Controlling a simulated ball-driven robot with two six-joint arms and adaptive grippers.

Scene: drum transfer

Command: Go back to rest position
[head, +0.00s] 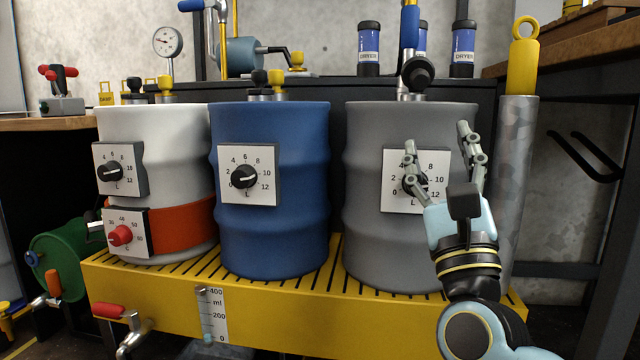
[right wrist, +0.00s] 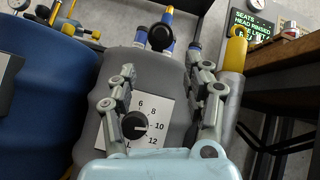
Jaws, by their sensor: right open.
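My right gripper (head: 438,150) is open and empty in front of the grey drum (head: 380,240). Its left finger overlaps the black knob (head: 413,183) on the drum's white dial plate (head: 436,166) in the head view. In the right wrist view the two fingers (right wrist: 165,95) stand apart, with the black knob (right wrist: 134,125) showing between them, close to the left finger. I cannot tell whether that finger touches the knob. The knob's pointer seems turned toward 10. My left gripper is not in view.
A blue drum (head: 270,230) and a white drum (head: 165,125) with an orange band stand left on the yellow slatted platform (head: 150,290). A metal cylinder with a yellow ring top (head: 523,60) stands right of my gripper. A wooden bench (head: 590,55) edges the right side.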

